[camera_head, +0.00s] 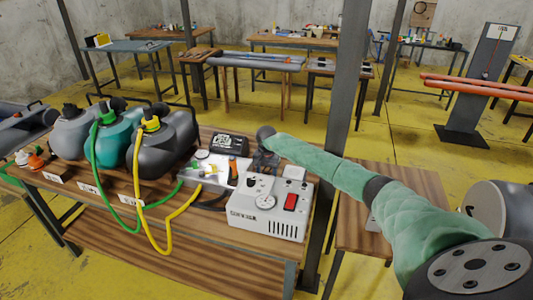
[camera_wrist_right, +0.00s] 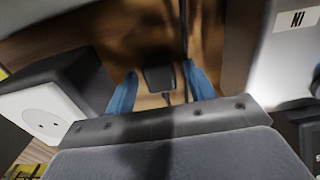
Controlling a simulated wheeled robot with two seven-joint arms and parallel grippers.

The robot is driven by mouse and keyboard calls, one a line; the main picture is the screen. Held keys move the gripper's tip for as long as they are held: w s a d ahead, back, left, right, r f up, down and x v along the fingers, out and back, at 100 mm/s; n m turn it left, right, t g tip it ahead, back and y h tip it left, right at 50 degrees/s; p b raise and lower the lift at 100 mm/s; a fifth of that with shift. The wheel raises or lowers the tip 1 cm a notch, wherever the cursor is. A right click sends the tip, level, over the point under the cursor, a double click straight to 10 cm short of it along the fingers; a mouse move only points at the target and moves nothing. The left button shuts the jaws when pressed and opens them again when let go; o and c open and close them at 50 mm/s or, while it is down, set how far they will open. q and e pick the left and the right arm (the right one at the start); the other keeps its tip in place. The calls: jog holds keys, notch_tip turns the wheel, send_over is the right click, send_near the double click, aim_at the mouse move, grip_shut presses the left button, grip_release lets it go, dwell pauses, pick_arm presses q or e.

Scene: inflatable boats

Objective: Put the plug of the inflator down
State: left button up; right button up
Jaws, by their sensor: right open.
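The inflator (camera_head: 268,212) is a white box with a gauge and a red switch, on the wooden workbench. My right gripper (camera_head: 266,160) is just behind it, small and partly hidden in the head view. In the right wrist view its two blue fingers (camera_wrist_right: 160,72) are spread apart. A small dark block with a thin cord, which looks like the plug (camera_wrist_right: 158,79), lies between them with a gap on each side. It seems to rest on the brown wood, though its exact height is hard to tell. My left gripper is not in view.
A dark box with a white two-hole socket face (camera_wrist_right: 45,115) stands left of the fingers in the wrist view. A white casing (camera_wrist_right: 285,45) is on the right. Several pumps with green and yellow hoses (camera_head: 168,140) fill the bench's left. A grey post (camera_head: 345,90) rises behind the bench.

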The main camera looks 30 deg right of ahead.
jog(key=shift+r, duration=0.15)
jog(key=shift+r+p, duration=0.25)
jog(key=shift+p, duration=0.2)
jog(key=shift+r+b, duration=0.25)
jog(key=shift+b, duration=0.05)
jog(key=shift+r, duration=0.4)
jog(key=shift+r+b, duration=0.25)
jog(key=shift+b, duration=0.1)
jog(key=shift+r, duration=0.3)
pick_arm(q)
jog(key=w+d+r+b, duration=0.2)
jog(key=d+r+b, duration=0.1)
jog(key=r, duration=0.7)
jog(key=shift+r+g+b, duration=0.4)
jog(key=shift+b, duration=0.25)
pick_arm(e)
notch_tip(320, 180, up, 10)
jog(key=shift+f, duration=0.2)
